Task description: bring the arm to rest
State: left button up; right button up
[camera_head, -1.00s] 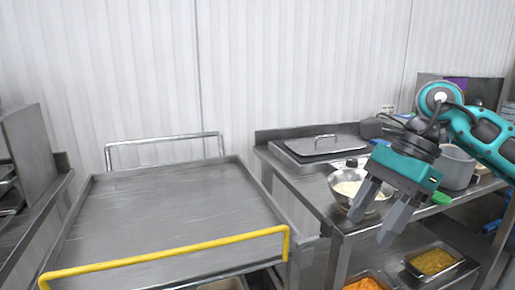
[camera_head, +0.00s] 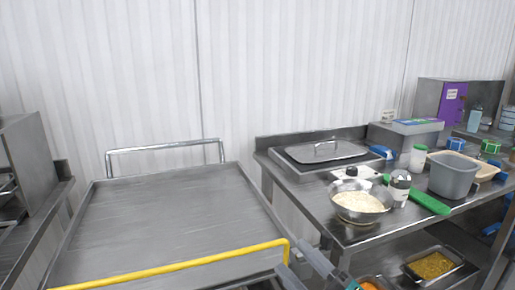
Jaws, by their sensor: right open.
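My right gripper (camera_head: 292,256) is at the bottom edge, low in front of the steel counter's near left corner. Its two grey fingers are spread apart with nothing between them. They point up and left, toward the cart's yellow handle. Most of its teal body is cut off by the frame's lower edge. My left gripper is not in view.
A steel cart (camera_head: 170,215) with a bare top and a yellow handle (camera_head: 170,268) stands left of the counter (camera_head: 310,190). On the counter are a bowl of rice (camera_head: 360,203), a lidded pan (camera_head: 318,153), a grey container (camera_head: 452,176) and a green-handled tool (camera_head: 429,202).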

jog(key=s+d+f+m+g+h, duration=0.2)
jog(key=s+d+f+m+h, duration=0.1)
jog(key=f, duration=0.5)
jog(key=s+d+f+m+g+h+p, duration=0.1)
jog(key=s+d+f+m+h, duration=0.3)
jog(key=s+f+m, duration=0.3)
jog(key=s+d+f+m+g+h, duration=0.2)
jog(key=s+f+m+h, duration=0.3)
jog(key=f+m, duration=0.4)
jog(key=shift+d+f+g+h, duration=0.3)
jog(key=shift+d+h, duration=0.3)
jog(key=shift+d, duration=0.1)
jog(key=shift+c, duration=0.2)
